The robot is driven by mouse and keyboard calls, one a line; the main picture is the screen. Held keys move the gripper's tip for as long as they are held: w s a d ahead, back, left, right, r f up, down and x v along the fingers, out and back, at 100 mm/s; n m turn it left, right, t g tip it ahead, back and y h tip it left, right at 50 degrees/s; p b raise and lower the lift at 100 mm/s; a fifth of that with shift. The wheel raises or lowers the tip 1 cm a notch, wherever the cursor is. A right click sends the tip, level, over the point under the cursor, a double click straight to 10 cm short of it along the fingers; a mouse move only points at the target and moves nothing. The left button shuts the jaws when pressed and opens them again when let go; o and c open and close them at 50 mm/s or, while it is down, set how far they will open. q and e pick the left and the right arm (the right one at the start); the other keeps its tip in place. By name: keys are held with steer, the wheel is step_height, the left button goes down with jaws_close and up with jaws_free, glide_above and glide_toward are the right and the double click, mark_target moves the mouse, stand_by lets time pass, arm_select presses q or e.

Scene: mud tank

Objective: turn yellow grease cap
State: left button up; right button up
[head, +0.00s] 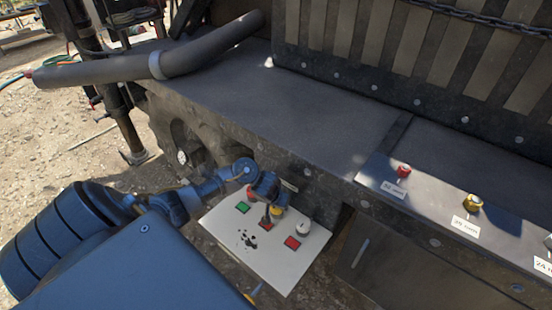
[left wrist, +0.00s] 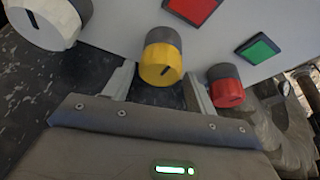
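My left gripper (head: 268,197) is at the panel. In the left wrist view my left gripper (left wrist: 158,80) is open, with one finger on each side of the yellow cap. Gaps show between the cap and both fingers. My right gripper is in neither view.
A white cap (left wrist: 45,22) and a red cap (left wrist: 226,88) flank the yellow one. The panel (head: 285,270) carries green and red squares and dark spots. A dark steel ledge (head: 290,110) runs above it. Further small caps, red (head: 404,170) and yellow (head: 473,202), stand at right.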

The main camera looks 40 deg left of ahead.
arm_select(q)
steer(key=c, duration=0.7)
